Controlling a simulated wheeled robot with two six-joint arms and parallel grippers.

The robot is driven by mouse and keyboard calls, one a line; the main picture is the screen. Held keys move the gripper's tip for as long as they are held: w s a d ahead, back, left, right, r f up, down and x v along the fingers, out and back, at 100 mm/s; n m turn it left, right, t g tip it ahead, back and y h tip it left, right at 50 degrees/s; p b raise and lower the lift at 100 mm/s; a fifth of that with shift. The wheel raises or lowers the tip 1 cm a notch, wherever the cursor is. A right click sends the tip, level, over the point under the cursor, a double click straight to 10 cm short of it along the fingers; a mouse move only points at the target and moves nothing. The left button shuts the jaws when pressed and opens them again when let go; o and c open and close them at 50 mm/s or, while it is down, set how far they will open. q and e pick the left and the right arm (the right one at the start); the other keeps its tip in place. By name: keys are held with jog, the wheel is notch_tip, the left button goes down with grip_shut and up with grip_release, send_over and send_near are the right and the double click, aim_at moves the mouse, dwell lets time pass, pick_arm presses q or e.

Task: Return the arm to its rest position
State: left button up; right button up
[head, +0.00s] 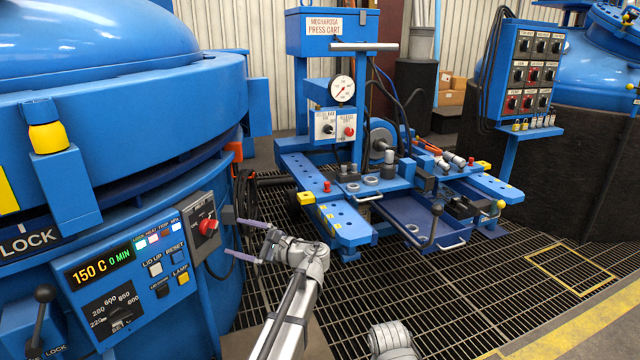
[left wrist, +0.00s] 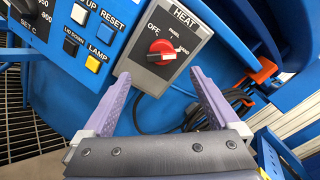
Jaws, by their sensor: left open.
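My left gripper (head: 233,237) is open and empty in front of the furnace's control panel, with its two purple fingers apart. In the left wrist view, the open gripper (left wrist: 160,74) has its fingertips at either side of the lower part of the grey HEAT box (left wrist: 181,30). The red HEAT knob (left wrist: 160,52) shows beyond the fingertips, not gripped; its white pointer mark is toward the right, away from OFF. In the head view, the red knob (head: 208,227) is just left of the fingers. My left arm (head: 300,300) reaches up from the bottom. My right gripper is not visible.
The blue furnace (head: 235,95) fills the left. Its display (head: 100,268) reads 150 C, 0 MIN. A blue press cart (head: 340,215) stands ahead right. A switch panel (head: 533,65) stands at the back right. Open grating floor (head: 450,300) lies right of my left arm.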

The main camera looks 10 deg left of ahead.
pick_arm(q)
jog(key=s+d+f+n+g+h+p, duration=0.1)
jog(key=s+d+f+n+h+p, duration=0.3)
jog(key=s+d+f+h, duration=0.6)
jog(key=s+d+f+n+g+h, duration=0.2)
jog(key=s+d+f+h, duration=0.1)
jog(key=s+d, duration=0.6)
jog(key=s+d+f+n+g+h, duration=0.1)
jog(key=s+d+f+n+h, duration=0.2)
jog(key=s+d, duration=0.55)
notch_tip(320, 180, up, 37)
jog(key=w+d+p, duration=0.1)
jog(key=w+p, duration=0.1)
jog(key=p, duration=3.6)
jog(key=shift+d, duration=0.3)
